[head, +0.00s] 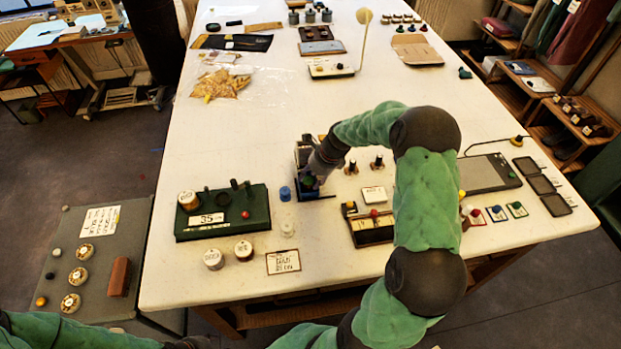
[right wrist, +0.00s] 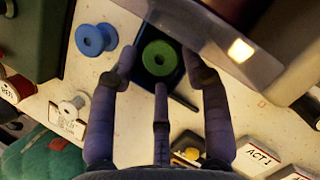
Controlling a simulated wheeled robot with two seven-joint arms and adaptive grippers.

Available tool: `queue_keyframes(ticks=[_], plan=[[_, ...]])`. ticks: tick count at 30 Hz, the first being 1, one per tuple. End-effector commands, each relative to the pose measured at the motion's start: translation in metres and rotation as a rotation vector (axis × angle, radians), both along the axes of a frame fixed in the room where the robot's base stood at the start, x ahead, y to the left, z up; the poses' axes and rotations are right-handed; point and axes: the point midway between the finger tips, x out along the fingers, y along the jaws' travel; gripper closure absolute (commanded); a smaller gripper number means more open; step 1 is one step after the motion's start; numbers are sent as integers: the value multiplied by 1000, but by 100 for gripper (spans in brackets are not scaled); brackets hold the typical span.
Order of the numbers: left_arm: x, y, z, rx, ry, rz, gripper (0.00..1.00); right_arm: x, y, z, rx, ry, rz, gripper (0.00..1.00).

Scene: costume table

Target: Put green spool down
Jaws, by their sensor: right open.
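The green spool (right wrist: 160,57) sits upright on a small dark blue square base in the right wrist view. In the head view it shows small and partly covered as a green spot (head: 309,182), at the front of a dark stand (head: 301,158). My right gripper (right wrist: 160,68) is open, with its fingers spread around the spool and visible gaps beside it. In the head view the right gripper (head: 318,172) reaches in over the stand and hides part of it. My left gripper is out of view; only part of the left arm shows at the bottom left.
A blue spool (head: 285,193) and a whitish spool (head: 287,227) stand left of the stand. A green box with a "35" label (head: 222,228) is farther left. A card (head: 283,262) lies in front. A labelled box (head: 372,227) stands right. The table middle behind is clear.

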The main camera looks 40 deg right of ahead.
Motion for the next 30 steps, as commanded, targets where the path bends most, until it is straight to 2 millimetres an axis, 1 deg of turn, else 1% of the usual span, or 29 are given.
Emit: queue_keyframes(ticks=[1, 9, 15, 21, 30], plan=[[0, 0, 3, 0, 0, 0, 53, -2, -3, 11, -3, -4, -2, 52], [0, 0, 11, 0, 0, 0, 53, -20, -14, 61, -3, -4, -3, 52], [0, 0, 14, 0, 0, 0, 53, -30, -19, 88, -2, -2, -1, 52], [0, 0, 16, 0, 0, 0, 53, -34, -21, 100, 0, -1, 0, 52], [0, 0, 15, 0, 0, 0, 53, -35, -22, 100, 0, -1, 0, 52]])
